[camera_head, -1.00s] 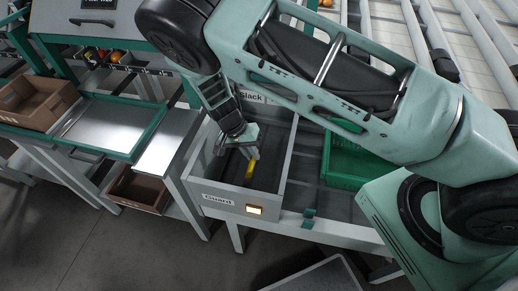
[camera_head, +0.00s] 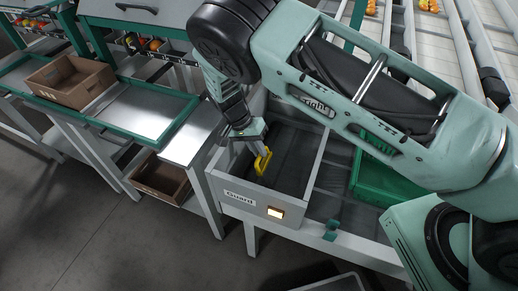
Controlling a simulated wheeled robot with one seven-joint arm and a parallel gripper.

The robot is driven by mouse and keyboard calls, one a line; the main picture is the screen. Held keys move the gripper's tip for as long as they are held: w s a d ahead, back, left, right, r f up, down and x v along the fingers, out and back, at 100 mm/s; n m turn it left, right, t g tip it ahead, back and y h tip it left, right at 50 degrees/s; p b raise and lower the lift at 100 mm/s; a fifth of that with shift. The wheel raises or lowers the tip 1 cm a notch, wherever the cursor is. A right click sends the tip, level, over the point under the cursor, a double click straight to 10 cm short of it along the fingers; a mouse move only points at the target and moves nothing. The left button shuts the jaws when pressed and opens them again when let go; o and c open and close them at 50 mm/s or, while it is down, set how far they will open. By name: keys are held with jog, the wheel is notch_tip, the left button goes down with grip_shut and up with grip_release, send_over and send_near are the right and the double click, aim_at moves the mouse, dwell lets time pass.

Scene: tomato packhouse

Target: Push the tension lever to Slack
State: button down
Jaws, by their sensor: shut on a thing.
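The yellow tension lever (camera_head: 262,160) stands inside a grey open-topped box (camera_head: 304,193) whose front wall carries a "Guard" label. My gripper (camera_head: 257,148) reaches down into the box from above and is shut on the lever's upper part. The lever's lower end and its base are hard to make out against the dark box floor. The "Slack" label does not show now; my arm covers the back of the box.
A green crate (camera_head: 377,184) stands to the right, under my arm. On the left are a green-edged metal tray table (camera_head: 125,129) and cardboard boxes (camera_head: 73,82). White rollers run at upper right.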

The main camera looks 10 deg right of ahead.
jog(key=shift+s+d+f, duration=0.1)
jog(key=shift+s+f, duration=0.1)
jog(key=c, duration=1.5)
grip_release()
jog(key=shift+o, duration=0.2)
jog(key=shift+w, duration=0.1)
jog(key=shift+r, duration=0.15)
jog(key=b+v, duration=0.2)
jog(key=v, duration=1.5)
